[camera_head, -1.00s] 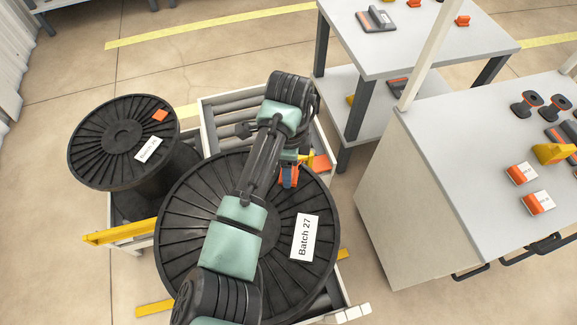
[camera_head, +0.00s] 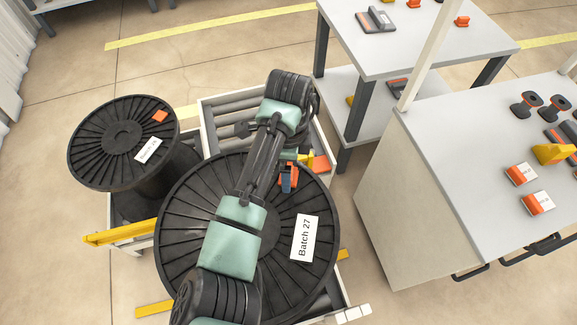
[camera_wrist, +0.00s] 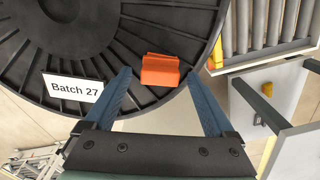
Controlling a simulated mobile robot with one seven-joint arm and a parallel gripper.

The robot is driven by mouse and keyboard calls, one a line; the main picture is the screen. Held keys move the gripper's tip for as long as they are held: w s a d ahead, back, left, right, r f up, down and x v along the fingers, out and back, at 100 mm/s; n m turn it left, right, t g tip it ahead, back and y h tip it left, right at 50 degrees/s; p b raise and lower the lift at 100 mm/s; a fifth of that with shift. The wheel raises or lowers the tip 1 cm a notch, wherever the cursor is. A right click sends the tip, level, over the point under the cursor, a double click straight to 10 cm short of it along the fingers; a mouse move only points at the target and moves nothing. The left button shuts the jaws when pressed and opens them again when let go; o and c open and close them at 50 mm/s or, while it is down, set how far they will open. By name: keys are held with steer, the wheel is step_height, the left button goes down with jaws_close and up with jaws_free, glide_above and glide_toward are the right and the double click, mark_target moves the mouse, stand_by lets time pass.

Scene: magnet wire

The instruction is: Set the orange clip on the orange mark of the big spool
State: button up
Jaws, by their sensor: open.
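The big spool (camera_head: 205,180) is black, lies with a flange facing up, and carries a "Batch 27" label (camera_head: 304,238). In the wrist view an orange clip (camera_wrist: 160,71) lies on the flange (camera_wrist: 115,35) near its outer rim. The fingertips of my gripper (camera_wrist: 158,72) are blue and spread wide, one to each side of the clip with gaps between. In the head view my arm partly covers the spool, and my gripper (camera_head: 289,176) is over the orange patch near the rim. I cannot make out the orange mark apart from the clip.
A smaller spool (camera_head: 95,150) with an orange square (camera_head: 160,116) stands at the left. A roller bed (camera_head: 225,112) lies behind the big spool. A grey workbench (camera_head: 425,150) at the right bears orange-and-white pieces (camera_head: 538,203); another table (camera_head: 430,50) stands behind.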

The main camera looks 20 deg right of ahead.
step_height(320, 180, up, 11)
steer(key=p, duration=0.1)
steer(key=shift+r, duration=0.15)
steer(key=w+d+r+n+t+h, duration=0.2)
steer(key=w+d+r+t, duration=0.2)
steer(key=r, duration=0.2)
steer(key=w+d+r+n+t+h, duration=0.2)
steer(key=w+d+r+t, duration=0.1)
steer(key=r, duration=0.3)
step_height(320, 180, up, 13)
steer(key=w+n+t+h, duration=0.2)
steer(key=n+t, duration=0.3)
steer(key=t, duration=0.1)
steer(key=s+a+r+n+t, duration=0.3)
steer(key=a+r+t, duration=0.15)
steer(key=r, duration=0.45)
steer(key=s+a+r+n+t, duration=0.3)
steer(key=a+r+n+t, duration=0.15)
steer(key=r, duration=0.45)
steer(key=s+a+r+n+t+y, duration=0.5)
steer(key=s+a+r, duration=0.3)
steer(key=s, duration=0.3)
steer(key=shift+a+r+n+y, duration=0.25)
steer(key=shift+r+n+y, duration=0.1)
steer(key=shift+n+y, duration=0.2)
